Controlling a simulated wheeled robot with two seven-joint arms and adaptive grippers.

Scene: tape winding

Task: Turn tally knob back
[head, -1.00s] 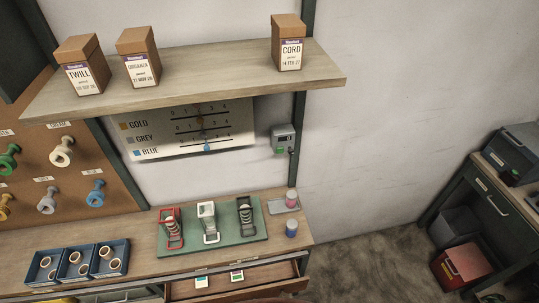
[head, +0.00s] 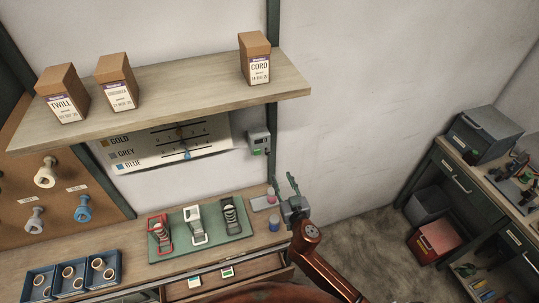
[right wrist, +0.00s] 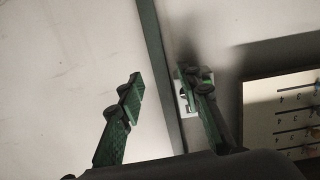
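The tally counter (head: 259,140) is a small grey box with a dark window and a green patch, fixed to the wall below the shelf's right end. Its knob is too small to make out clearly. My right gripper (head: 281,171) is open and empty, below and slightly right of the counter, apart from it in the head view. In the right wrist view its two green fingers (right wrist: 162,88) are spread. The counter (right wrist: 182,103) shows there partly hidden behind the right-hand finger. My left gripper is not in view.
The wooden shelf (head: 180,90) with three boxes juts out above. A tally board (head: 150,152) hangs left of the counter. The bench below holds a green mat (head: 222,233) with three tape holders, and small jars (head: 274,223). The wall to the right is bare.

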